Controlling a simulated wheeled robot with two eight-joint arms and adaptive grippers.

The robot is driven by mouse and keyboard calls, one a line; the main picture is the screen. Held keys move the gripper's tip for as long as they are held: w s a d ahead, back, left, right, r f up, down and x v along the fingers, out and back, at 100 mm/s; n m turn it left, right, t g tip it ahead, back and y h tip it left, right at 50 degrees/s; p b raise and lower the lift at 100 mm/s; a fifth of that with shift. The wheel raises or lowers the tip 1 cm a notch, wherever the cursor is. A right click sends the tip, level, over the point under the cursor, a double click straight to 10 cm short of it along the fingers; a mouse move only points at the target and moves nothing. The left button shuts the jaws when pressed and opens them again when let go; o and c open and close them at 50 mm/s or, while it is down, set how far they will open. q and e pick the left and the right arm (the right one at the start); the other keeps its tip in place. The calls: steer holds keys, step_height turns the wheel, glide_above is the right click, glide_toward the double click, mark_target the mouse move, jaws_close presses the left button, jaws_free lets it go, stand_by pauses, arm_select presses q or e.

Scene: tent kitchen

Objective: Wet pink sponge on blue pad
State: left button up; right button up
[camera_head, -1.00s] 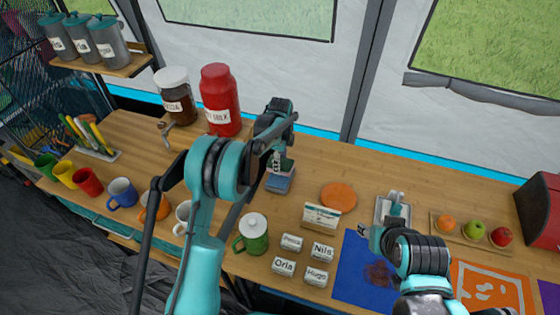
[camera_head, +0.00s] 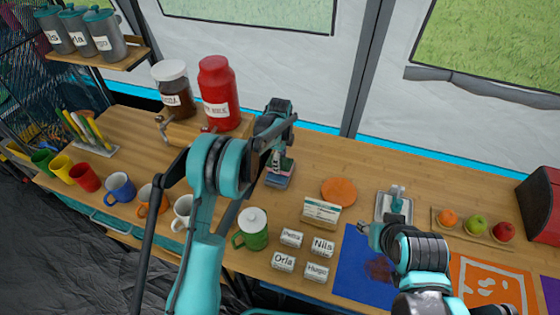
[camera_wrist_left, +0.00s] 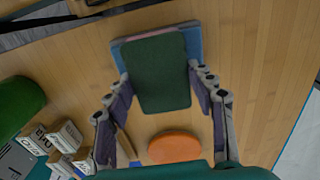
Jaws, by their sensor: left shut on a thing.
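A green sponge (camera_wrist_left: 158,75) is between the fingers of my left gripper (camera_wrist_left: 160,82) in the left wrist view. My left gripper (camera_head: 281,158) is shut on it in the head view, over a small stack. Below it are the pink sponge (camera_head: 280,171) and a blue sponge (camera_head: 277,181). In the wrist view only thin edges of the pink sponge (camera_wrist_left: 184,42) and the blue sponge (camera_wrist_left: 194,41) show. The blue pad (camera_head: 352,258) lies flat at the front right, with a dark patch. My right gripper (camera_head: 371,231) is over its far edge; its opening is unclear.
A metal basin (camera_head: 382,211) with a tap stands behind the blue pad. An orange disc (camera_head: 338,192), a card stand (camera_head: 321,213) and several name blocks (camera_head: 291,238) lie between stack and pad. Fruit (camera_head: 475,229) is at the right.

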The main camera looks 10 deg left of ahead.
arm_select(q)
steer(key=shift+f+b, duration=0.5)
steer(key=shift+f, duration=0.3)
stand_by(0.5)
steer(key=shift+r, duration=0.1)
stand_by(0.4)
steer(key=shift+r+p, duration=2)
steer(key=shift+r, duration=1.45)
